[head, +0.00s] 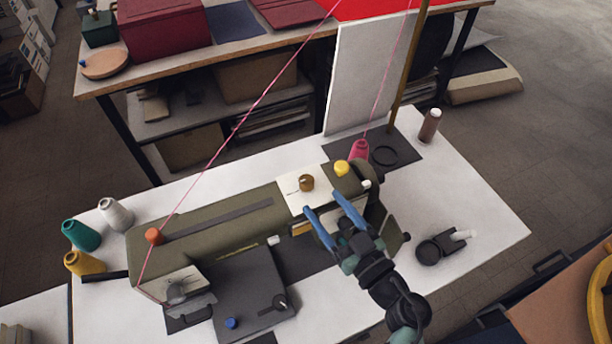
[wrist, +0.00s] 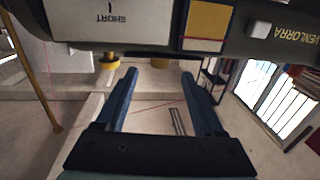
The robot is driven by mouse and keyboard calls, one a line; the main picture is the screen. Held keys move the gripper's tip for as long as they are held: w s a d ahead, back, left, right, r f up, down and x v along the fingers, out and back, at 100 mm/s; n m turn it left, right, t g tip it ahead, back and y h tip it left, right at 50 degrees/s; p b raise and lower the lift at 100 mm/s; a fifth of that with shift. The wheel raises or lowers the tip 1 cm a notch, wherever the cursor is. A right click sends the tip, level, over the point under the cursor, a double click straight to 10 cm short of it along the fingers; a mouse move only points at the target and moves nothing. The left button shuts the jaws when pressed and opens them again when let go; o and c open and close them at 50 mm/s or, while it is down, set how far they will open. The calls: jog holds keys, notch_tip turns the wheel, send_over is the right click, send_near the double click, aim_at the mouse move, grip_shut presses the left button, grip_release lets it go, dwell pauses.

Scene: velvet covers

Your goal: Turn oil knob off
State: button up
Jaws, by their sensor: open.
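The olive sewing machine (head: 215,222) stands on a white table. A brown knob (head: 306,182) sits on a pale plate on its top, and a yellow knob (head: 342,167) sits to the right of it. An orange knob (head: 154,236) is at the left end. I cannot tell which is the oil knob. My gripper (head: 322,202) is open and empty at the machine's front side, just below the brown knob in the picture. In the wrist view, the blue fingers (wrist: 159,75) are apart, and the machine body (wrist: 140,22) with upside-down lettering fills the top.
Pink thread (head: 240,118) runs from the machine's left end upward. A pink spool (head: 359,150) and a pole (head: 408,65) stand behind the right end. Several thread cones (head: 82,235) stand at the left. A black round part (head: 430,252) lies on the table's right.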

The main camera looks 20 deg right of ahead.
aim_at(311, 187)
jog(key=w, duration=0.5)
jog(key=w+a, duration=0.1)
jog(key=w, duration=0.1)
jog(key=shift+w+a, duration=0.1)
jog(key=shift+w, duration=0.25)
grip_shut()
